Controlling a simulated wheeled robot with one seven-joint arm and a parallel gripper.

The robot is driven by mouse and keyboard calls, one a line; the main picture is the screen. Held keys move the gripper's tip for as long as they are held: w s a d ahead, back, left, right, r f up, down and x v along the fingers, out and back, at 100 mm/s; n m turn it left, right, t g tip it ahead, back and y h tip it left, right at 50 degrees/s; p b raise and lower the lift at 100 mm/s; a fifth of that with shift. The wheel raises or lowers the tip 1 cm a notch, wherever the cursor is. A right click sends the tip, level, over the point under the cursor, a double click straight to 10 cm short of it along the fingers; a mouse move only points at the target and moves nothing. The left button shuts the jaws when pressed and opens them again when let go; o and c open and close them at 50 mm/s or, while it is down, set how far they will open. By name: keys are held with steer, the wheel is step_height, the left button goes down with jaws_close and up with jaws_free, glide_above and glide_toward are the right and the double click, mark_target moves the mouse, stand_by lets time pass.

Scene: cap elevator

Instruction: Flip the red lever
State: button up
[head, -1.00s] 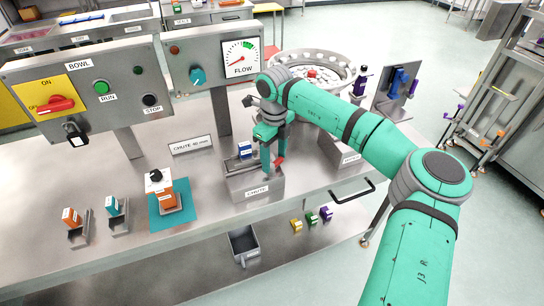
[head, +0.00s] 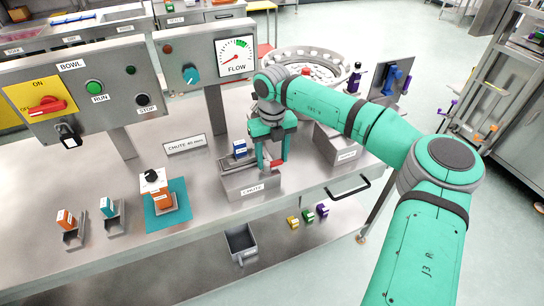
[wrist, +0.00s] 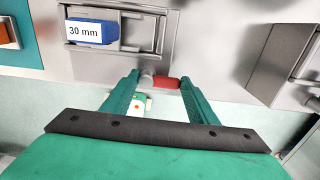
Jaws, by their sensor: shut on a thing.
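In the wrist view, the red handle (wrist: 166,82) lies sideways on a small metal pivot beside the chute. My gripper (head: 272,163) is lowered beside the chute. In the wrist view its green fingers (wrist: 160,83) stand on either side of the lever, shut on it. The fingers partly hide the lever in the head view. A blue block marked 30 mm (wrist: 95,32) lies in the chute track.
The bowl panel has a red on/off switch (head: 47,105). A FLOW panel (head: 202,64) stands behind the chute. Another grey block (head: 340,142) stands to the right. An orange block (head: 162,194) is on a teal mat.

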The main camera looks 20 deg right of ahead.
mark_target(273, 161)
steer(key=shift+d, duration=0.1)
steer(key=o, duration=1)
steer(key=shift+o, duration=0.2)
steer(key=shift+r, duration=0.1)
step_height(273, 161, up, 11)
steer(key=shift+f, duration=0.2)
